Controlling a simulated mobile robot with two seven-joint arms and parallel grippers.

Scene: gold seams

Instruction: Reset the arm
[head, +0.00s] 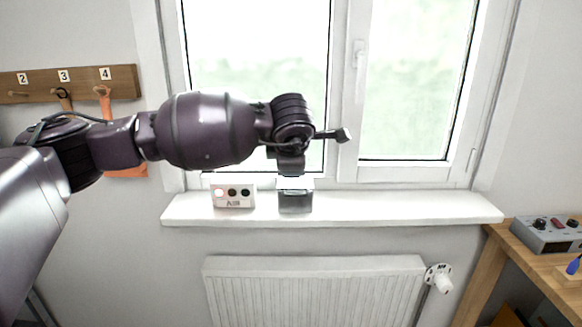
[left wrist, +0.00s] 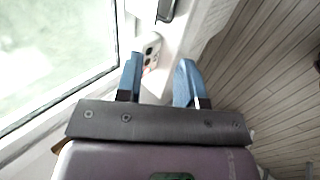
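My left arm reaches in from the left across the head view, in front of the window, and ends above the windowsill. Its gripper is hard to make out there, where the dark wrist covers it. In the left wrist view my left gripper (left wrist: 160,82) has two blue fingers standing apart with nothing held between them. A white box with round dots (left wrist: 151,50) shows beyond the fingers, partly covered by the left finger. My right gripper is in neither view.
The windowsill (head: 400,208) holds the small white box marked AIR (head: 233,203) and a grey box (head: 295,202). A radiator (head: 315,290) hangs below. A peg rail (head: 120,82) is at left. A wooden table with a grey control box (head: 545,236) is at right.

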